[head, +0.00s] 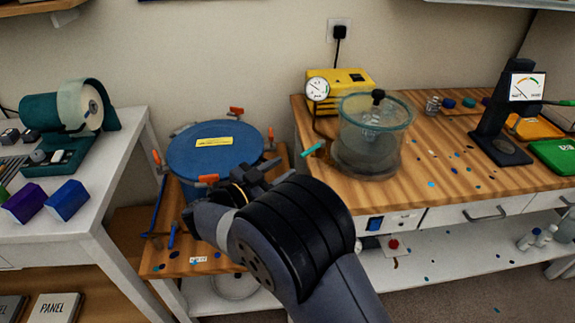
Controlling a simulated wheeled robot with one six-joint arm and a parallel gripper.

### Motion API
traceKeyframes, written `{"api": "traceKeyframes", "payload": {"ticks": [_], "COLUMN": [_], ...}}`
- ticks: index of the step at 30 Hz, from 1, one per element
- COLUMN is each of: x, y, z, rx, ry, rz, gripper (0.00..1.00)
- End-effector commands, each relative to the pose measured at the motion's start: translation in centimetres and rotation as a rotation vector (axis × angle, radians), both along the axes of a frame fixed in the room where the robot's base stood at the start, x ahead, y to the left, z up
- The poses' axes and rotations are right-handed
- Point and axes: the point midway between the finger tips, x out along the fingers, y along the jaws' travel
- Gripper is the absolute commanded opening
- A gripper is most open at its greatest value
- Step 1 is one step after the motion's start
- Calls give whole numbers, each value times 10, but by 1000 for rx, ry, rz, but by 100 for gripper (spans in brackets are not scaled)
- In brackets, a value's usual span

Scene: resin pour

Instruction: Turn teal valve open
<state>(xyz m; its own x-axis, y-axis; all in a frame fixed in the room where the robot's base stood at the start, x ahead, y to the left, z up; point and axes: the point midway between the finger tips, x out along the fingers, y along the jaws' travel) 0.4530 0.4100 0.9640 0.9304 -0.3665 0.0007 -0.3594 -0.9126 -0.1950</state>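A small teal valve handle (313,150) sticks out at the left edge of the wooden bench, just left of the clear vacuum chamber (372,140). It is tilted, with its right end higher. My gripper (264,170) is to the left of and a little below the handle in the picture, in front of the blue drum. A gap shows between gripper and handle, and they do not touch in the picture. The fingers are dark and partly hidden by my wrist, so their opening is unclear. I see nothing held.
A blue-lidded drum (214,143) with orange clamps stands behind my gripper. A yellow pump (347,78) with a round gauge (317,89) sits behind the chamber. A white table (105,190) holds a teal grinder at left. A dark gauge stand (496,125) is at right.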

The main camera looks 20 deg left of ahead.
Motion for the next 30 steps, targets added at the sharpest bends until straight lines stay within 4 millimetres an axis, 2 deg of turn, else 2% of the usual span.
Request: {"api": "traceKeyframes", "payload": {"ticks": [7, 11, 14, 19, 24, 30], "x": [0, 6, 22, 65, 96, 116], "y": [0, -3, -10, -30, -46, -61], "z": [0, 6, 23, 69, 109, 138], "rx": [0, -12, -56, -211, -406, -639], "ry": [0, -17, -69, -218, -354, -472], "rz": [0, 6, 30, 118, 223, 346], "gripper": [33, 22, 14, 0, 0, 0]}}
